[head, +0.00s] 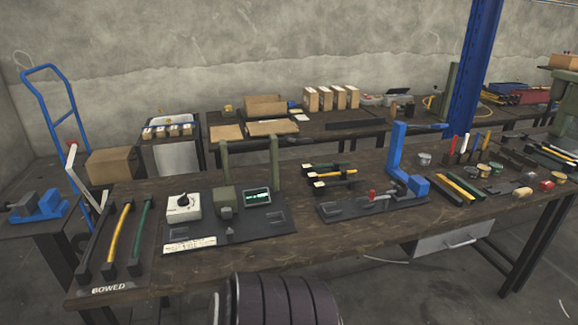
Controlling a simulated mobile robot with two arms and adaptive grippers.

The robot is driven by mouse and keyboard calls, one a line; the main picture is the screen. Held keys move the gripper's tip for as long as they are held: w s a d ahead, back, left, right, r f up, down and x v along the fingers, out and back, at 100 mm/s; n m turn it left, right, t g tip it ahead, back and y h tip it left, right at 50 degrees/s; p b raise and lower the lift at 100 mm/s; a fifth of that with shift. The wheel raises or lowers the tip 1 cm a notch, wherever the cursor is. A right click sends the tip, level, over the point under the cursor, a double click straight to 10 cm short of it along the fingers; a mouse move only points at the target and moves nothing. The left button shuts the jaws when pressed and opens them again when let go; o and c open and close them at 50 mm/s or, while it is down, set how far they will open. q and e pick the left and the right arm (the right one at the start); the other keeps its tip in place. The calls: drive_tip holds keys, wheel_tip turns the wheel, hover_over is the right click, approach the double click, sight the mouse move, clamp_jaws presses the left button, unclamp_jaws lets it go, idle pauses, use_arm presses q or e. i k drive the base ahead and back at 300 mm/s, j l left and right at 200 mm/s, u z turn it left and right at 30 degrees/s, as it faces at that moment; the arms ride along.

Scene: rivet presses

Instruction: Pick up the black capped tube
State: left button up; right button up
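Several capped tubes lie on the long wooden workbench (350,225), and I cannot tell which one the task means. At the left end, a black tube (96,243) with black end caps lies beside a yellow tube (123,233) and a green tube (142,231), behind a "BOWED" label (109,289). Several tubes with dark, yellow and pale parts (333,176) lie at the bench's middle back. Black and yellow tubes (462,187) lie side by side toward the right. Neither of my grippers is in view.
A blue press (402,160) stands right of centre. Small tins (424,159) and blocks are at the right. Bare bench top lies along the front middle.

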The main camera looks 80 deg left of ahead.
sight(83, 276)
drive_tip(key=u, duration=3.9)
drive_tip(key=i+j, duration=0.15)
drive_tip(key=j, duration=0.15)
drive_tip(key=i+z, duration=0.05)
